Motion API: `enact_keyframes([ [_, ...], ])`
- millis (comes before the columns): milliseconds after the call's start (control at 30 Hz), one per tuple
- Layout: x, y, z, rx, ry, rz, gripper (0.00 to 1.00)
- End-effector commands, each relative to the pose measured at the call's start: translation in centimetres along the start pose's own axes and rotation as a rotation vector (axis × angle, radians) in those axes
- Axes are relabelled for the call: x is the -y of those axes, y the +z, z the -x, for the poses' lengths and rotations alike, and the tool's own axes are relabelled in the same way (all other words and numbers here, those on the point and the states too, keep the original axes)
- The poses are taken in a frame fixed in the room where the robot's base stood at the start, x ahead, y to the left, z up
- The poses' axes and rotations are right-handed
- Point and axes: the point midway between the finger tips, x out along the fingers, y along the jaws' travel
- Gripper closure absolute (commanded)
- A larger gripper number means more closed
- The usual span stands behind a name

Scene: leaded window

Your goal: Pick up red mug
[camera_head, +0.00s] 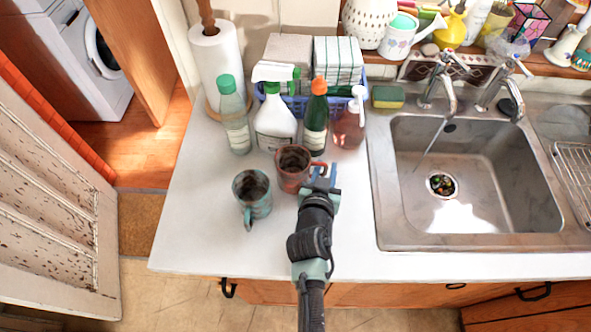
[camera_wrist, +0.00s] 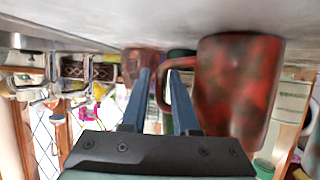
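The red mug (camera_head: 291,172), mottled red and dark, stands upright on the white counter in front of the bottles. Its handle points right, toward my gripper (camera_head: 322,178). In the wrist view, which is upside down, the red mug (camera_wrist: 240,88) is large at the right. My gripper (camera_wrist: 160,76) is open there, with blue fingers apart. The outer part of the mug's handle shows between the fingertips, with gaps beside it. I cannot tell whether either finger touches the handle.
A teal mug (camera_head: 252,196) stands close at the left. Behind the red mug are a white spray bottle (camera_head: 275,124), a green bottle with an orange cap (camera_head: 316,120) and a pink soap bottle (camera_head: 349,125). The sink (camera_head: 475,185) is at the right. The front-left counter is clear.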

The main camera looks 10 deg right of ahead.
Motion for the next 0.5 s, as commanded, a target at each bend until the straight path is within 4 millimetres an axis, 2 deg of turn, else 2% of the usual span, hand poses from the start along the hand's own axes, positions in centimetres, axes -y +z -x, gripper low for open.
enact_keyframes([
  [67,0.0,0.02,0.02,0.0,0.0,0.0,0.72],
  [200,0.0,0.02,0.03,0.0,0.0,0.0,0.97],
  [233,0.0,0.02,0.04,0.0,0.0,0.0,1.0],
  [500,0.0,0.03,0.05,0.001,0.0,0.0,1.0],
])
